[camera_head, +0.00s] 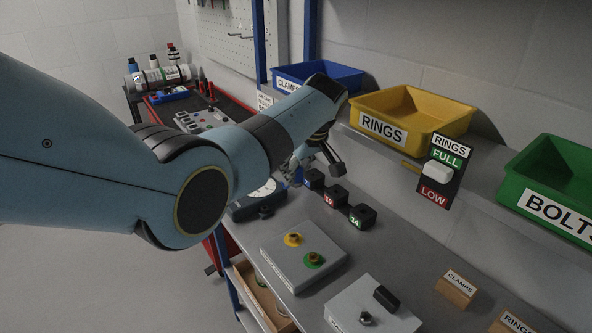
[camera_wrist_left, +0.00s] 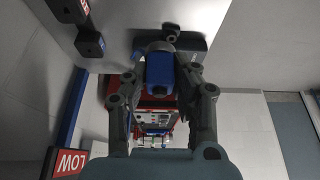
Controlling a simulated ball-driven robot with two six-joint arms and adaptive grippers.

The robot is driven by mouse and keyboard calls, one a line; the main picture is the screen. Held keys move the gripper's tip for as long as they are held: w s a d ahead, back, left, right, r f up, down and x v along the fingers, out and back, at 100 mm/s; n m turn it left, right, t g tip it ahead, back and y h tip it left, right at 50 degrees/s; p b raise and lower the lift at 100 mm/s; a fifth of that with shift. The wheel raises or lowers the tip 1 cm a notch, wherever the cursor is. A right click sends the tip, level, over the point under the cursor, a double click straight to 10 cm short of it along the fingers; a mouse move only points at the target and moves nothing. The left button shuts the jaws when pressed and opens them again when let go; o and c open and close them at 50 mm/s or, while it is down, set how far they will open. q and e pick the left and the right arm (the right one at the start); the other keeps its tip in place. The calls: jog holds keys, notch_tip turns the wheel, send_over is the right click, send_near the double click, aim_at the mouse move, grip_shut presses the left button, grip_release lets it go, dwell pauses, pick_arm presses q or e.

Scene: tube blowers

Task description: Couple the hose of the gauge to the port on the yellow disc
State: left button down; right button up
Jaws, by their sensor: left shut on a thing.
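The gauge (camera_head: 243,206), a dark unit with a white dial, stands on the bench, partly behind my left arm. My left gripper (camera_head: 314,164) is just above and to the right of it. In the left wrist view its fingers (camera_wrist_left: 163,72) are shut on a blue piece (camera_wrist_left: 160,80), which looks like the hose end; the hose itself is hard to make out. The yellow disc (camera_head: 292,240) with its port lies on a grey box (camera_head: 283,267), nearer than the gripper. A green disc (camera_head: 314,261) with a port is beside it. My right gripper is out of view.
Several black numbered blocks (camera_head: 336,195) stand right of the gauge. Another grey box (camera_head: 345,317) with a metal fitting is nearer. Yellow (camera_head: 450,118), blue and green bins stand on the shelf behind, with a FULL/LOW sign (camera_head: 441,172). A drawer (camera_head: 262,300) is below.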

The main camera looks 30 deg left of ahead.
pick_arm(q)
jog(key=shift+r+p, duration=1.1)
jog(key=shift+r, duration=0.15)
